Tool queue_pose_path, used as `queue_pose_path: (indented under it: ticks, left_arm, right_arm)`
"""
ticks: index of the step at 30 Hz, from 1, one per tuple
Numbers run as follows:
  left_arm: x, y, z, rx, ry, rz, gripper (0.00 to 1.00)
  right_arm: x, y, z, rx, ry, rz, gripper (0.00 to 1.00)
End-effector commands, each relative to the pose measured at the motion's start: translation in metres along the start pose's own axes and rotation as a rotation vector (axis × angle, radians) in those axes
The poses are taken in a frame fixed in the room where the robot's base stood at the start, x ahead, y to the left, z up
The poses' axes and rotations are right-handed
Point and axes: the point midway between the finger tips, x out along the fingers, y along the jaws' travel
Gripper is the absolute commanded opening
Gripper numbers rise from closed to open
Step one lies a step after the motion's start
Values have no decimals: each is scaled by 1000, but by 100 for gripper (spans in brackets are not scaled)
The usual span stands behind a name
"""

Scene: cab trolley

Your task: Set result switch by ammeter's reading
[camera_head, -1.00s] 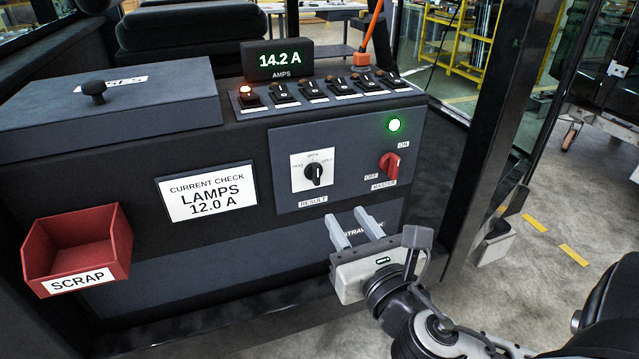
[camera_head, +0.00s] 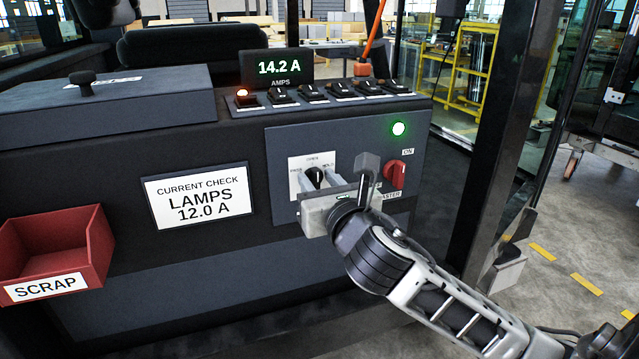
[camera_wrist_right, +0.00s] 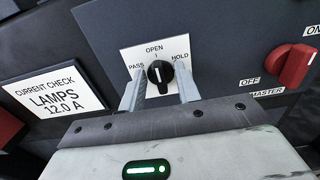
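The ammeter display (camera_head: 279,65) reads 14.2 A. A card (camera_head: 199,196) reads "CURRENT CHECK LAMPS 12.0 A". The result switch is a black knob (camera_head: 315,176) on a white plate marked PASS, OPEN and HOLD. In the right wrist view its knob (camera_wrist_right: 160,73) points up toward OPEN. My right gripper (camera_wrist_right: 160,92) is open, its two fingers on either side of the knob with gaps visible; whether they touch it I cannot tell. In the head view the gripper (camera_head: 320,183) covers the plate's lower part. My left gripper is not in view.
The red master switch (camera_head: 394,175) is just right of my right gripper, under a lit green lamp (camera_head: 398,129). A row of toggle switches (camera_head: 313,92) runs above, the leftmost lit red. A red SCRAP bin (camera_head: 57,250) hangs at left.

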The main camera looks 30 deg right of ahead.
Motion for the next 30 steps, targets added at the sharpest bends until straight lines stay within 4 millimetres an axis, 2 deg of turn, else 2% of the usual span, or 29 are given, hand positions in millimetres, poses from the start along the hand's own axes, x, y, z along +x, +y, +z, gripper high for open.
queue_pose_path:
  ticks: [8,11,12,23,30]
  left_arm:
    - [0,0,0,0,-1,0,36]
    - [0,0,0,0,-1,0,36]
    - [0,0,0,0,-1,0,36]
    - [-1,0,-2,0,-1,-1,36]
    - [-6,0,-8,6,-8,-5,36]
  right_arm:
    - [1,0,0,0,0,1,33]
    - [1,0,0,0,0,1,5]
    - [1,0,0,0,0,0,0]
    - [1,0,0,29,2,0,0]
    - [1,-1,1,154,3,1,0]
